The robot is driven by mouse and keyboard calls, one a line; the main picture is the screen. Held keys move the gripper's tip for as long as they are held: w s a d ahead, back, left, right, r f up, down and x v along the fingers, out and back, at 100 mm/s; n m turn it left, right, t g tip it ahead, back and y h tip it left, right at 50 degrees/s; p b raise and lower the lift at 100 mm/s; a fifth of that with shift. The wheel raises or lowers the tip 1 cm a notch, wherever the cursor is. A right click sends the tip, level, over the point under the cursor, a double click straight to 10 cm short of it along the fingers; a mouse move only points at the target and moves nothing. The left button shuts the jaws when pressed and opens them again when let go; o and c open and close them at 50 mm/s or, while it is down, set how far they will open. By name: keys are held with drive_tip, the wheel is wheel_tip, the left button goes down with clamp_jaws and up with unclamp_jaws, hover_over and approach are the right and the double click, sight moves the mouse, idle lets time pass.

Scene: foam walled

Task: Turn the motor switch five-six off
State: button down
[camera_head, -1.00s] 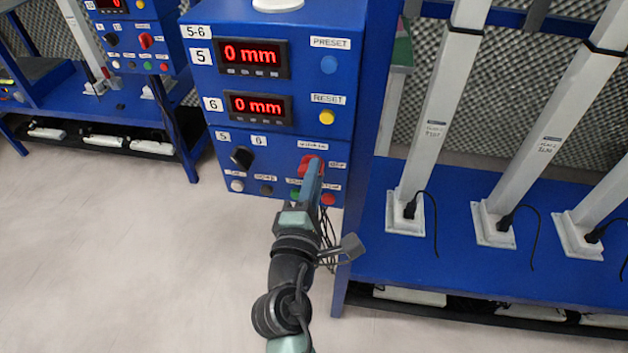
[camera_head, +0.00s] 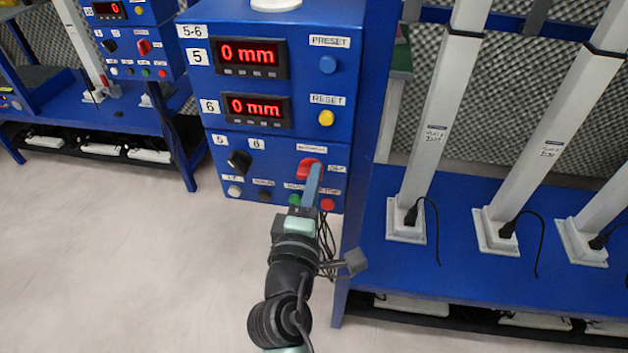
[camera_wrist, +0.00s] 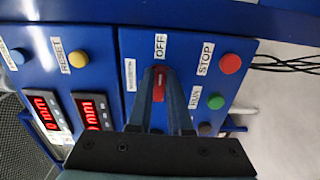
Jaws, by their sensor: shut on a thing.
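The motor switch is a red rotary knob (camera_head: 311,169) on the blue control box labelled 5-6 (camera_head: 270,190). In the wrist view the red knob (camera_wrist: 159,84) sits between my fingertips, just below the OFF label. My gripper (camera_head: 313,178) reaches up to the knob from below, and its fingers are shut on it. In the wrist view my gripper (camera_wrist: 160,95) has a blue-grey finger on each side of the knob. The fingers hide part of the knob and some labels around it.
A black knob (camera_head: 239,162) is left of the red one. A green button (camera_wrist: 215,102) and a red STOP button (camera_wrist: 230,63) are close to my fingers. Two displays (camera_head: 252,58) read 0 mm. A blue bench (camera_head: 460,250) with grey posts stands to the right.

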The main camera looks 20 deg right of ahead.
drive_tip(key=c, duration=0.8)
unclamp_jaws()
drive_tip(key=shift+c, duration=0.2)
drive_tip(key=v, duration=1.3)
drive_tip(key=shift+b, duration=0.35)
drive_tip(key=w+a+r+m+t+y, duration=0.1)
drive_tip(key=w+a+r+m+t, duration=0.15)
drive_tip(key=r, duration=0.55)
drive_tip(key=w+a+r+m+t+y, duration=0.1)
drive_tip(key=w+r+m+t, duration=0.15)
drive_tip(key=r, duration=0.65)
drive_tip(key=w+a+r+m+t+y, duration=0.1)
drive_tip(key=r+m, duration=0.3)
drive_tip(key=r, duration=0.4)
drive_tip(key=s+a+r+m+t+y+p, duration=0.1)
drive_tip(key=s+a+r+t+y, duration=0.25)
drive_tip(key=r, duration=0.65)
drive_tip(key=s+a+r+m+t+y, duration=0.1)
drive_tip(key=s+a+r+t+y, duration=0.2)
drive_tip(key=r, duration=0.7)
wheel_tip(320, 180, up, 22)
drive_tip(key=d+p, duration=0.1)
drive_tip(key=p, duration=2.2)
drive_tip(key=shift+s, duration=0.3)
